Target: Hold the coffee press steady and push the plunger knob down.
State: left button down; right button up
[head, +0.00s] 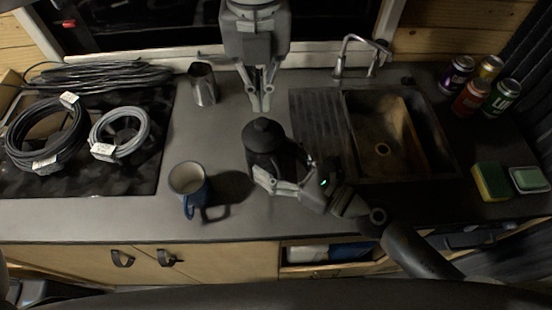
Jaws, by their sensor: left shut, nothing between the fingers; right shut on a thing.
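The dark coffee press (272,150) stands on the grey worktop in the middle of the head view, with its round black plunger knob (262,126) on top. My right gripper (262,178) is shut on the body of the press from the front right. My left gripper (261,106) hangs from above, shut and empty, its fingertips pointing down just behind the knob in the picture. I cannot tell its exact height over the knob, and I see no clear contact. The lower part of the press is partly hidden by my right gripper.
A blue-rimmed mug (187,180) stands front left, and a metal cup (203,84) at the back left. Cable coils (120,135) lie on the dark hob. A sink (400,135) with a tap (358,55) is to the right.

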jog(key=o, duration=1.5)
